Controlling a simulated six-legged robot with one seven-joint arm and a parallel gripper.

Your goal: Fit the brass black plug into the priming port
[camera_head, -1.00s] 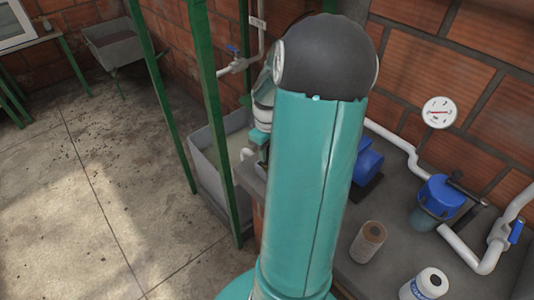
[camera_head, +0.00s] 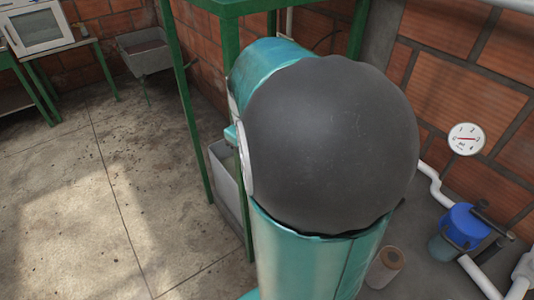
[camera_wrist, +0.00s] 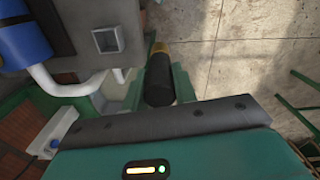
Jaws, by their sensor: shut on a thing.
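The plug shows in the wrist view, with a black body (camera_wrist: 159,88) and a brass end (camera_wrist: 160,48) pointing away from the wrist. My gripper (camera_wrist: 159,77) is shut on the black body, with one green finger on each side. A grey block with a square opening (camera_wrist: 108,40) lies to the left of the plug in the wrist view, apart from it. I cannot tell whether this opening is the priming port. In the head view my arm hides the gripper, the plug and the pump area.
A blue motor (camera_wrist: 22,38) and a bent white pipe (camera_wrist: 68,87) lie left of my gripper. In the head view, a gauge (camera_head: 466,139), blue-topped filter (camera_head: 461,225) and brown roll (camera_head: 385,267) are at right. Green posts (camera_head: 184,100) stand left. The concrete floor (camera_head: 100,220) is open.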

